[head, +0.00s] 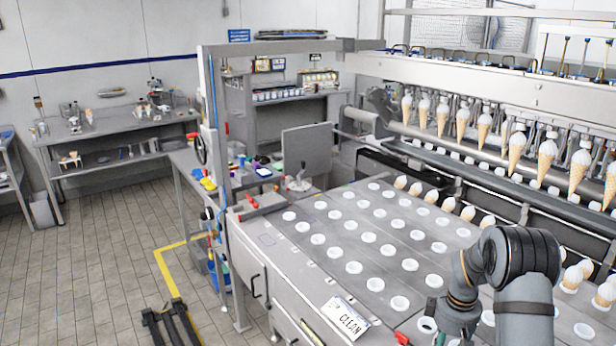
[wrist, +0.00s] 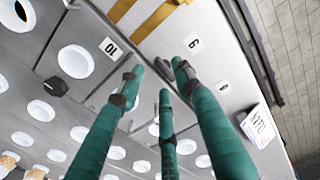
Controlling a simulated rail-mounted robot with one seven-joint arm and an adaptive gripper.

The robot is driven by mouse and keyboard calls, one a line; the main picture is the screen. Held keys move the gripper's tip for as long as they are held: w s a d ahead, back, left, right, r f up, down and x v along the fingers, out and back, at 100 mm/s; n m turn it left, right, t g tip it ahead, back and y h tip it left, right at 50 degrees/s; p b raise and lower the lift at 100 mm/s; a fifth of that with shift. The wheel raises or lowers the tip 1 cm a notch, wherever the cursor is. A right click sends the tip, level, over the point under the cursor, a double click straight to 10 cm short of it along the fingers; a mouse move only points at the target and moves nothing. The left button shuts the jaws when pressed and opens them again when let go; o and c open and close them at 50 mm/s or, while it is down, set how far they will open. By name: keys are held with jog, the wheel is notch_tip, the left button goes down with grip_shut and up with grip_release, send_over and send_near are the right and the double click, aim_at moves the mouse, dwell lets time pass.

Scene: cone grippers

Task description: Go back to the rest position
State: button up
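My gripper (wrist: 160,76) shows in the wrist view as three green fingers with dark bands. Their tips are apart and nothing is between them. It is over the grey table top (wrist: 130,125) near the edge with number labels. In the head view my dark, bent arm is at the lower right, above the front part of the table with round white-rimmed holes (head: 354,267). The fingers there are mostly hidden or cut off by the frame's bottom edge. Ice cream cones (head: 516,150) hang in a row of holders at the right.
Several cones (head: 468,213) stand in holes at the table's far side, close to my arm. A CLEAN sign (head: 345,318) lies by the front edge and also shows in the wrist view (wrist: 258,128). A side table (head: 115,125) stands far left. The tiled floor (head: 100,240) is mostly clear.

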notch_tip(320, 180, down, 2)
jog(key=shift+s+f, duration=0.1)
jog(key=shift+f, duration=0.25)
jog(key=shift+m+p, duration=0.35)
jog(key=shift+m, duration=1.05)
